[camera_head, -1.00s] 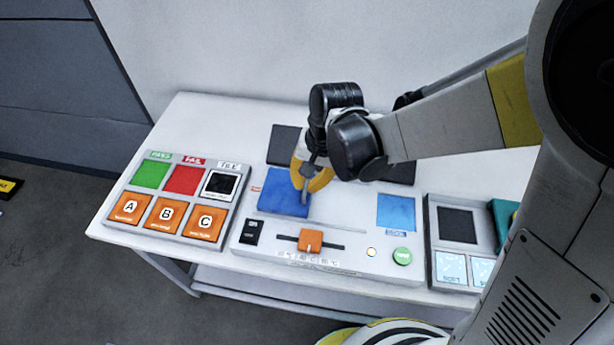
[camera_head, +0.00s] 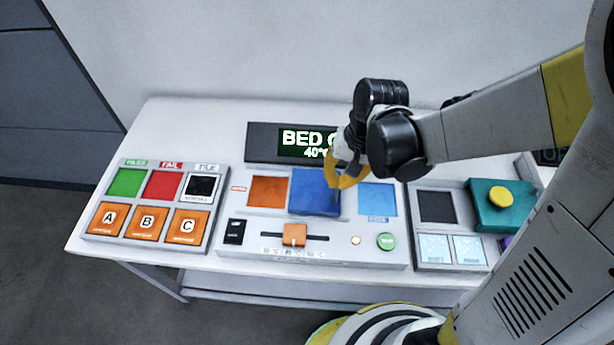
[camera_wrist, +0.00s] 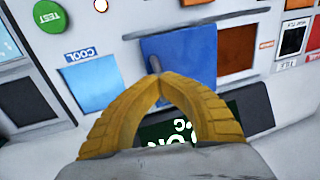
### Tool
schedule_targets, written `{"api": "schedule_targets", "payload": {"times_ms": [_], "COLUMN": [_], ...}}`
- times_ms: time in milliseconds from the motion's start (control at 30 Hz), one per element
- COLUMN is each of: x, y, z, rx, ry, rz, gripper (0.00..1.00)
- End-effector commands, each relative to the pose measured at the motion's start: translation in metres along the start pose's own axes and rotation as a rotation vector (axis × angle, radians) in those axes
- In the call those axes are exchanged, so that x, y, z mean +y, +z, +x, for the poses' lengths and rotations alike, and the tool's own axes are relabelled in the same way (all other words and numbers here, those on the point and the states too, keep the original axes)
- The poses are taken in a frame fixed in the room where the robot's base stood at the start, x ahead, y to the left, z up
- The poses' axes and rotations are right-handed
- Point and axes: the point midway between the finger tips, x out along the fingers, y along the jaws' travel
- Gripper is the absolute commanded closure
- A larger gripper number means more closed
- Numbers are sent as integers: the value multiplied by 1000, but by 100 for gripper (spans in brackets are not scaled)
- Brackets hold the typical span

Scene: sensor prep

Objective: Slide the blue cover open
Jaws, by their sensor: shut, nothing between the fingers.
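The blue cover (camera_head: 315,192) is a dark blue square plate on the middle panel. It sits between an uncovered orange square (camera_head: 267,191) on its left and a light blue square (camera_head: 378,199) labelled COOL on its right. My gripper (camera_head: 340,184) is at the cover's right side, with its yellow fingers closed together and nothing held. In the wrist view the cover (camera_wrist: 190,58) lies just beyond the fingertips (camera_wrist: 158,78), by a small grey peg (camera_wrist: 154,64) on the cover's edge. The fingertips look at or very near this peg; contact is unclear.
A display (camera_head: 265,143) behind the panel reads BED and 40°, partly hidden by my arm. An orange slider (camera_head: 295,235) and a green button (camera_head: 386,241) are in front. A button box (camera_head: 152,200) stands left, and a teal block (camera_head: 500,205) with a yellow button right.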

Motion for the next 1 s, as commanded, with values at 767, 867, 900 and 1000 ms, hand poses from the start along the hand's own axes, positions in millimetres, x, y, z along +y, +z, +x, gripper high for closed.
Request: {"api": "schedule_targets", "payload": {"times_ms": [767,867,900,1000], "x": [23,23,23,23], "y": [0,0,1,1], "z": [-13,-28,-36,-58], "rx": [1,1,1,1], "ry": [0,0,0,0], "rz": [0,0,-1,1], "gripper": [68,68,68,68]}}
